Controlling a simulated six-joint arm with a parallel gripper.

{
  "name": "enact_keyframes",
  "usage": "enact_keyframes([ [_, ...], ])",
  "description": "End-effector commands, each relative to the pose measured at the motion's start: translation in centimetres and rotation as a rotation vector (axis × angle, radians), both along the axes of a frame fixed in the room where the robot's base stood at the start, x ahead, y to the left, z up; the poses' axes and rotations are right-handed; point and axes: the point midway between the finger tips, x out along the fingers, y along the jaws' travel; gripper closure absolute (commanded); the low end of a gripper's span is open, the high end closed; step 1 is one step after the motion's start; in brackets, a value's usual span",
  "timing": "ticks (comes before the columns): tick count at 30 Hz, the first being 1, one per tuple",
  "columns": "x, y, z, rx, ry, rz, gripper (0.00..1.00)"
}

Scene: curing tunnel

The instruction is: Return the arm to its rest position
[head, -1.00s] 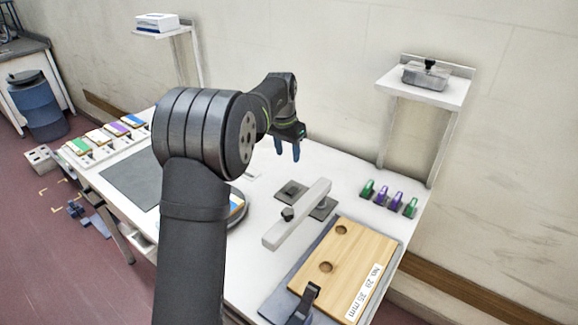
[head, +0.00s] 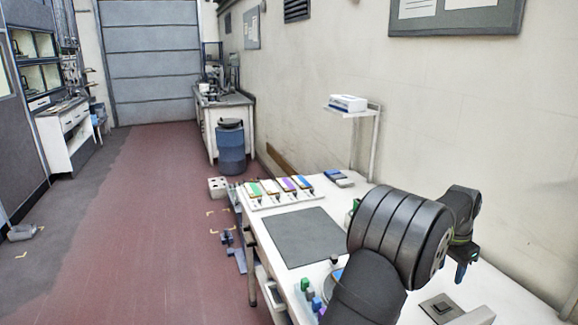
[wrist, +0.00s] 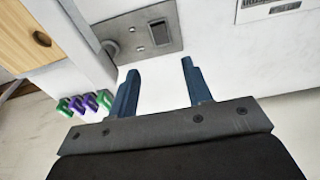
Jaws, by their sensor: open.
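My arm rises from the lower right in the head view. My gripper (head: 463,268) hangs at its end above the right part of the white table (head: 478,284). In the wrist view my gripper (wrist: 157,85) shows two blue fingers spread apart with nothing between them. Beyond the fingers is a grey plate (wrist: 168,38) on the white tabletop. My arm hides part of the table in the head view.
A dark grey mat (head: 308,238) and a rack with colored cards (head: 278,192) lie on the table's left part. Several green and purple pieces (wrist: 84,103) and a wooden board (wrist: 22,42) show in the wrist view. A white wall shelf (head: 350,109) stands behind.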

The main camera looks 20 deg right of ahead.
Motion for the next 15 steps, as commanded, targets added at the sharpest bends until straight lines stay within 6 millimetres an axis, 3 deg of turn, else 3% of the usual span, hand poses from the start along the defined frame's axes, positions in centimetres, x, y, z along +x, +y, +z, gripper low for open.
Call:
enact_keyframes([
  [15, 0.0, -1.3, -10.1, 0.001, 0.001, 0.0, 0.55],
])
